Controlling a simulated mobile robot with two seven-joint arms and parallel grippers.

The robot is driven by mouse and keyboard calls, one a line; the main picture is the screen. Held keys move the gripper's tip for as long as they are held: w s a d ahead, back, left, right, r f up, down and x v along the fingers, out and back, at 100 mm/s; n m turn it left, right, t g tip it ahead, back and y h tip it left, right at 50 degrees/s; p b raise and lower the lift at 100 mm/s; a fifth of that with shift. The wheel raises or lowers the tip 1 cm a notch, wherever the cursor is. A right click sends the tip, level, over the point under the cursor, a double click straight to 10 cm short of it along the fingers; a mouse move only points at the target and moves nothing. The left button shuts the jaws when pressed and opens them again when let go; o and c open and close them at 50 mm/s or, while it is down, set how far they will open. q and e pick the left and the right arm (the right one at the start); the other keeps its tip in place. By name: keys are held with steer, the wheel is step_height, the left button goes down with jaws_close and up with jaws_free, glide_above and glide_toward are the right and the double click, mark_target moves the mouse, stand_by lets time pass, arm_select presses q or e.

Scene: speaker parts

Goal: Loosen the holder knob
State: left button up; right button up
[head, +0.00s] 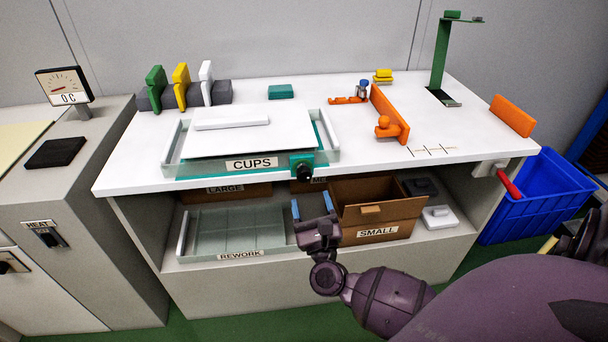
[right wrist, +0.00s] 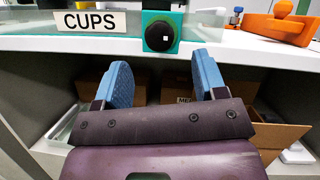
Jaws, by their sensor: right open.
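A round black knob (head: 304,173) sits on a teal block (head: 297,160) at the front right corner of the clear CUPS tray (head: 215,168). In the right wrist view the knob (right wrist: 160,35) shows face-on with a small white mark on its face. My right gripper (head: 312,204) has blue fingers. It is open and empty, below and in front of the knob and apart from it. In the right wrist view the knob appears just beyond and above the gap between the fingertips (right wrist: 162,66). My left gripper is not in view.
The white table (head: 250,92) holds a teal-and-white stack in the tray, an orange fixture (head: 390,115) with a ball-shaped knob, and a green stand (head: 440,55). On the shelf below are the SMALL box (head: 376,234) and REWORK tray (head: 240,255). A blue crate (head: 540,200) stands right.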

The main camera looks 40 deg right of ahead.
mark_target(305, 178)
steer(key=x, duration=0.7)
steer(key=shift+w+d, duration=0.1)
steer(key=shift+w, duration=0.2)
steer(key=shift+c, duration=0.5)
